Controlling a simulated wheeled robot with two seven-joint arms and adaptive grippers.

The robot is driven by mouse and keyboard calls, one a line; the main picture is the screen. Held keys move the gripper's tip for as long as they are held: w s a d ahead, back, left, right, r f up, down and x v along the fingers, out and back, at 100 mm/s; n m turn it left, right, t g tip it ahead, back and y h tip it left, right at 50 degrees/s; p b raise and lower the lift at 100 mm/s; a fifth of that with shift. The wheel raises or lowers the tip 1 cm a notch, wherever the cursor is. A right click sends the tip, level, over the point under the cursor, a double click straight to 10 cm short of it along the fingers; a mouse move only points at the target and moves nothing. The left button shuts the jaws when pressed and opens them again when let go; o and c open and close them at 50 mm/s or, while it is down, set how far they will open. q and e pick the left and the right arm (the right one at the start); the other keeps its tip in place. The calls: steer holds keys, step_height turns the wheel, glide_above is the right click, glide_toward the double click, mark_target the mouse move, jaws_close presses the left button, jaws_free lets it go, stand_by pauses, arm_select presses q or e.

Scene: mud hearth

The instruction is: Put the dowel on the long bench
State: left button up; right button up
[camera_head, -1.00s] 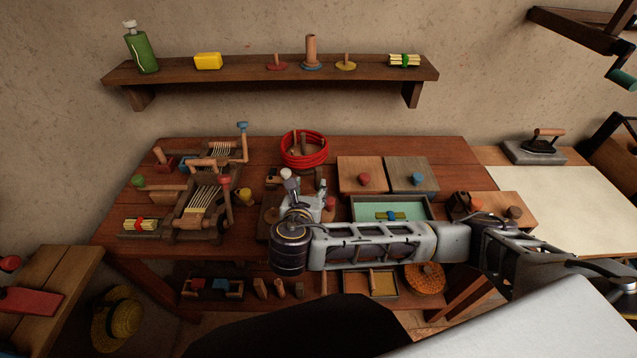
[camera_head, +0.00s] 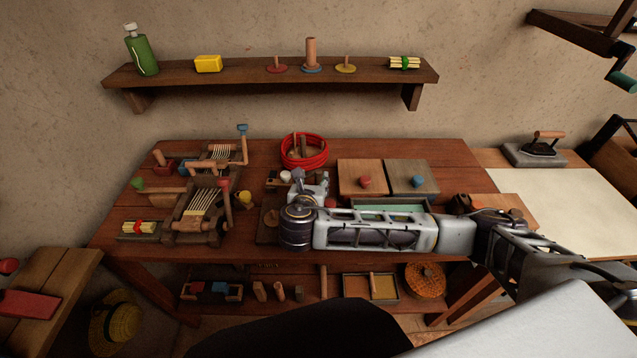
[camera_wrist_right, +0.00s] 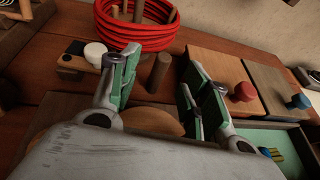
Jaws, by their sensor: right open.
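An upright brown wooden cylinder, probably the dowel (camera_wrist_right: 159,72), stands between the parted fingers of my right gripper (camera_wrist_right: 160,58) in the wrist view, apparently just beyond them. I cannot see contact with either finger. In the head view my right gripper (camera_head: 298,180) is over the middle of the long wooden bench (camera_head: 410,155), with my arm hiding much around it. The gripper is open. The cylinder cannot be made out clearly in the head view. My left gripper is not in view.
A red coiled ring basket (camera_head: 304,150) with wooden pieces sits behind the gripper. Two lidded boxes (camera_head: 362,178) with red and blue knobs stand to its right, and a small loom (camera_head: 205,195) to its left. A wall shelf (camera_head: 270,73) holds several things.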

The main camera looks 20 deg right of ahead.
mark_target(318, 173)
steer(key=shift+w+d+f, duration=0.25)
steer(key=shift+w, duration=0.4)
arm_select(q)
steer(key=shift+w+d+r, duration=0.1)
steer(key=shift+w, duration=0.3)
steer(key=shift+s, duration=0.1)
arm_select(e)
steer(key=shift+d, duration=0.1)
steer(key=shift+w+d+f, duration=0.2)
steer(key=shift+w+d, duration=0.1)
steer(key=shift+w, duration=0.1)
steer(key=x, duration=0.2)
steer(key=shift+w+d+f, duration=0.15)
steer(key=shift+w+d, duration=0.1)
steer(key=shift+d, duration=0.05)
steer(key=shift+w+d+f, duration=0.2)
steer(key=shift+w, duration=0.25)
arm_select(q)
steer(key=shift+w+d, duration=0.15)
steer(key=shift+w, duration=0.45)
arm_select(e)
steer(key=shift+w, duration=0.1)
